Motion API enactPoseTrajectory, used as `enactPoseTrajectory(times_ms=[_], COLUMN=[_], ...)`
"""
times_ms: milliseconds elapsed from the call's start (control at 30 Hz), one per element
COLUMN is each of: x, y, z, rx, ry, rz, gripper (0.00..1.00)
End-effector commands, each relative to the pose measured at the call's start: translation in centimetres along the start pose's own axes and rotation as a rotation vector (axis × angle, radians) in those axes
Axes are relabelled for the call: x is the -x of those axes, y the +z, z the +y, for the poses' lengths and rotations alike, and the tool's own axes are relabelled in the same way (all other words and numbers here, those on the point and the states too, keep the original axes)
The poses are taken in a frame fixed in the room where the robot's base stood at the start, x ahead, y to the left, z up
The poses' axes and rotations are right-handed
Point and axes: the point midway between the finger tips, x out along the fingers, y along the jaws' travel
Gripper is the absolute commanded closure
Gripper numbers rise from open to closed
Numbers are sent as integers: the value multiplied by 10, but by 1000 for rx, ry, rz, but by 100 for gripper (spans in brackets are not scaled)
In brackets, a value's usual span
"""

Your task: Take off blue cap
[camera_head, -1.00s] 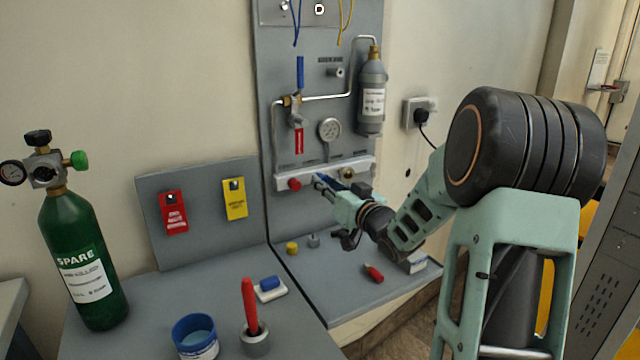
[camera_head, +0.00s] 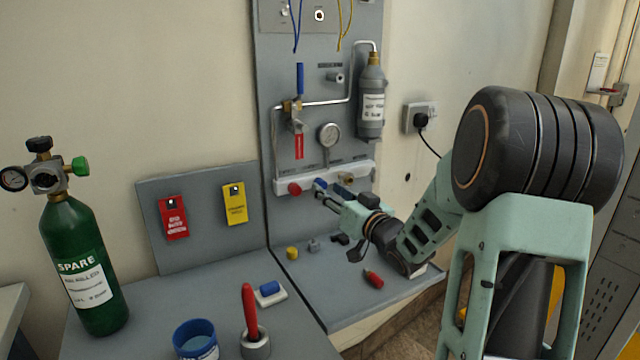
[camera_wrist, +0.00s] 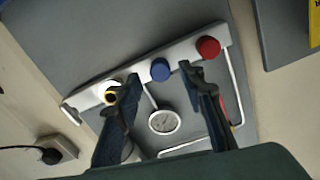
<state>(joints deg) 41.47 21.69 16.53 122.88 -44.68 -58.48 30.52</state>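The blue cap (camera_head: 320,184) sits on the white manifold bar (camera_head: 362,169), between the red cap (camera_head: 294,189) and a brass port (camera_head: 347,180). In the wrist view the blue cap (camera_wrist: 160,70) is in the gap between my fingertips, with space on both sides. My gripper (camera_wrist: 157,76) is open and empty, facing the bar. In the head view my gripper (camera_head: 322,191) is just in front of the bar, by the blue cap. I cannot tell the exact distance to it.
A pressure gauge (camera_head: 330,134) and a valve with a blue lever (camera_head: 300,79) are above the bar. On the shelf below lie a yellow cap (camera_head: 292,253), a grey cap (camera_head: 314,244) and a red-handled tool (camera_head: 373,278). A grey cylinder (camera_head: 371,100) hangs at upper right.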

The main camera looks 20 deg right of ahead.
Motion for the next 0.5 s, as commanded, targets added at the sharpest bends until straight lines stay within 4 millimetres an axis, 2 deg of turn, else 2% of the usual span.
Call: enactPoseTrajectory(times_ms=[300, 500], x=[0, 0], y=[-4, 0], z=[-1, -1], rx=[-250, -287], ry=[0, -1], rz=[-2, 0], gripper=[63, 63])
